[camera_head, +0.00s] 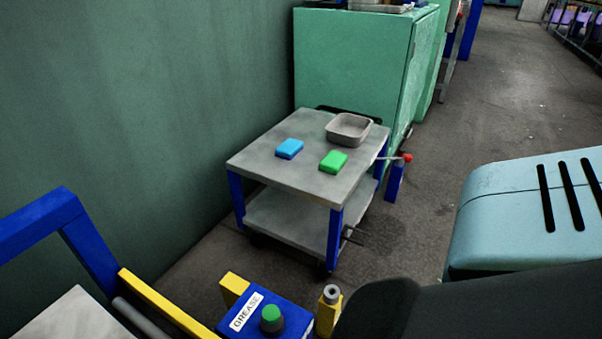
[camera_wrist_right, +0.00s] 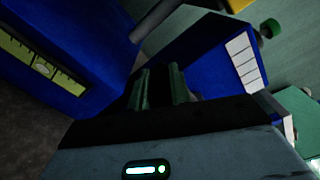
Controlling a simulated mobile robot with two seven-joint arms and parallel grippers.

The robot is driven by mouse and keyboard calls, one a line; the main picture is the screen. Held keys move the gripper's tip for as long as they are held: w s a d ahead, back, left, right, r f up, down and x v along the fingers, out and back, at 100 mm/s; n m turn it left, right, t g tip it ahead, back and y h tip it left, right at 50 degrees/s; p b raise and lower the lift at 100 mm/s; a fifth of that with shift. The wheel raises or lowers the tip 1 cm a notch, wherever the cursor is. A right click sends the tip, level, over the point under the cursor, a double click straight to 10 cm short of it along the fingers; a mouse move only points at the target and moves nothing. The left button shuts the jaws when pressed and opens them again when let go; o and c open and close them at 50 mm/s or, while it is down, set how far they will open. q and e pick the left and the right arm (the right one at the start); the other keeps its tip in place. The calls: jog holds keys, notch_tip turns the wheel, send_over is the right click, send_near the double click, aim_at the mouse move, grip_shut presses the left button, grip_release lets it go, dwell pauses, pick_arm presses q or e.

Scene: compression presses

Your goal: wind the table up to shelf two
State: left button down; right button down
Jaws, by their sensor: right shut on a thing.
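A grey-topped table (camera_head: 258,160) with blue legs and a lower shelf stands beyond the foreground in the head view. A crank with a red knob (camera_head: 407,158) sticks out at its right side. Nearer, at the bottom left, is part of a grey surface (camera_head: 75,318) beside a blue frame (camera_head: 90,250) and a yellow rail (camera_head: 165,303). In the right wrist view my right gripper (camera_wrist_right: 162,78) is shut among blue housings; what it holds is hidden. A yellow scale (camera_wrist_right: 40,65) is on the left housing. My left gripper is not in view.
A blue GREASE box (camera_head: 262,312) with a green knob is at bottom centre. A blue block (camera_head: 289,149), green block (camera_head: 333,161) and grey tray (camera_head: 348,129) are on the far table. A green cabinet (camera_head: 350,65) stands behind. Free floor (camera_head: 500,110) is at right.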

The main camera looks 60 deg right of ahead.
jog(key=shift+d, duration=0.2)
jog(key=c, duration=1.3)
grip_release()
jog(key=shift+f, duration=0.15)
